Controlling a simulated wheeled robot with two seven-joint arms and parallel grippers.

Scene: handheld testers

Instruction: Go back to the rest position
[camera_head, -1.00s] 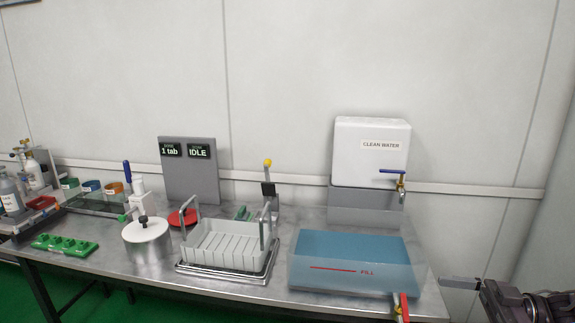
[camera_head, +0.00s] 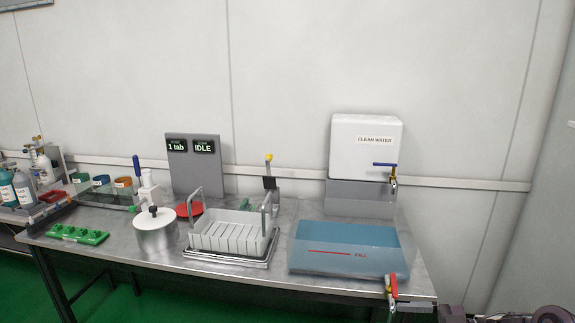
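My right gripper (camera_head: 418,304) shows only in part at the bottom right edge of the head view, in front of the table's right front corner. A grey finger-like part and a bit of my dark arm show. The rest is cut off by the frame, so I cannot tell whether it is open or shut. I see nothing held in it. My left gripper and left arm are not in view.
The metal table (camera_head: 165,268) holds a blue tank (camera_head: 345,262) with a red-handled valve (camera_head: 393,286), a white rack (camera_head: 232,240), a lidded pot (camera_head: 155,237), a green holder (camera_head: 77,235) and a clean water dispenser (camera_head: 365,150). Bottles (camera_head: 24,188) stand far left.

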